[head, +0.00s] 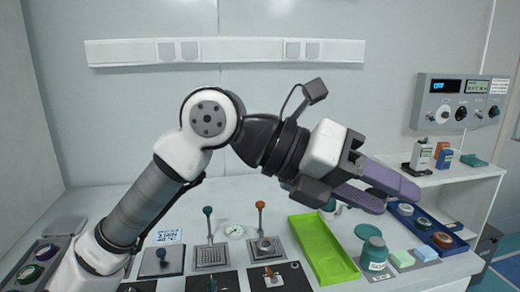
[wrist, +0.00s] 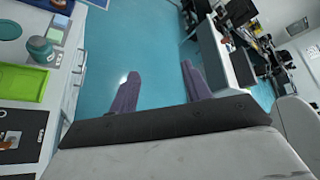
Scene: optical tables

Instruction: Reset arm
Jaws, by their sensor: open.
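My gripper (head: 382,192) is at the end of my white and grey arm, raised above the right part of the white table (head: 75,200) in the head view. Its two purple fingers are apart and nothing is between them. In the wrist view my gripper (wrist: 158,86) also shows spread and empty, with blue-green floor behind it. In the head view my arm bends at a high elbow and reaches to the right, hiding part of the table and back wall.
A green tray (head: 322,250), a teal jar (head: 374,254) and a blue tray (head: 428,225) lie below my gripper. Levers on plates (head: 211,254) stand mid-table. A control panel (head: 460,102) hangs at right above a shelf with small bottles (head: 421,153). The floor (wrist: 130,40) looks clear beyond the table edge.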

